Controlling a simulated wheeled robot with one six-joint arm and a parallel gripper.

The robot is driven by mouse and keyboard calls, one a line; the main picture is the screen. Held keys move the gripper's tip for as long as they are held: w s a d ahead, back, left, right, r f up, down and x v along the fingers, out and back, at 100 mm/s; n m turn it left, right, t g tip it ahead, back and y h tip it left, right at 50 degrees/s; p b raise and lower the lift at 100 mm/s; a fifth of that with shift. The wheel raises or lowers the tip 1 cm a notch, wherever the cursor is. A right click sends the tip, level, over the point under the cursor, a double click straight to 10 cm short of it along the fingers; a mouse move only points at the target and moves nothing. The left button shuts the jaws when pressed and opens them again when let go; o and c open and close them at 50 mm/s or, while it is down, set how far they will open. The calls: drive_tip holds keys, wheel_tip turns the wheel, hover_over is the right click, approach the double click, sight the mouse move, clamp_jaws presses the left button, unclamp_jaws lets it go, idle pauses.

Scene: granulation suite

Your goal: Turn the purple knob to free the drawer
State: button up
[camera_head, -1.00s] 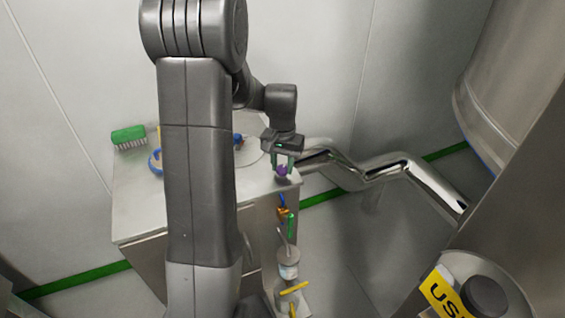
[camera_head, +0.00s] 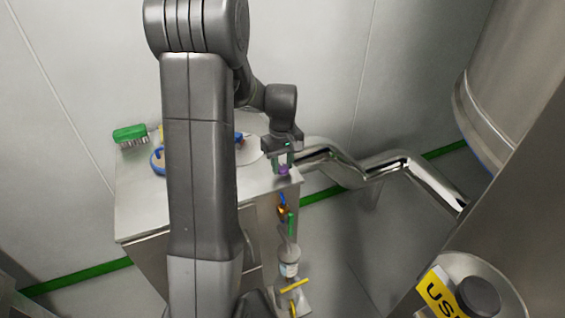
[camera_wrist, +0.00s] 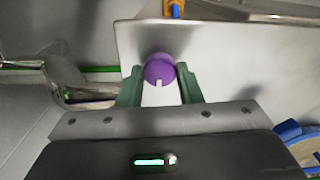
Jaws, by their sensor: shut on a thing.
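The purple knob (camera_wrist: 159,68) sits near the corner of the steel cabinet top. It has a pale mark pointing down in the wrist view. In the head view my gripper (camera_head: 283,163) stands over the cabinet's right corner. The steel cabinet (camera_head: 140,215) is partly hidden by my arm. I cannot make out the drawer clearly.
A green brush (camera_head: 130,134) and a blue ring-shaped item (camera_head: 156,160) lie on the cabinet top at left. A bent steel pipe (camera_head: 385,168) runs to the right.

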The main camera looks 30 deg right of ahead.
sight(282, 167)
drive_tip(key=shift+n, duration=0.6)
drive_tip(key=o, duration=1)
drive_tip(key=shift+c, duration=0.2)
wheel_tip(282, 167, up, 14)
drive_tip(key=shift+p, duration=0.45)
drive_tip(key=shift+f, duration=0.15)
wheel_tip(282, 167, down, 14)
drive_tip(key=shift+r+b, duration=0.15)
drive_tip(key=shift+b, duration=0.25)
drive_tip(key=shift+r, duration=0.1)
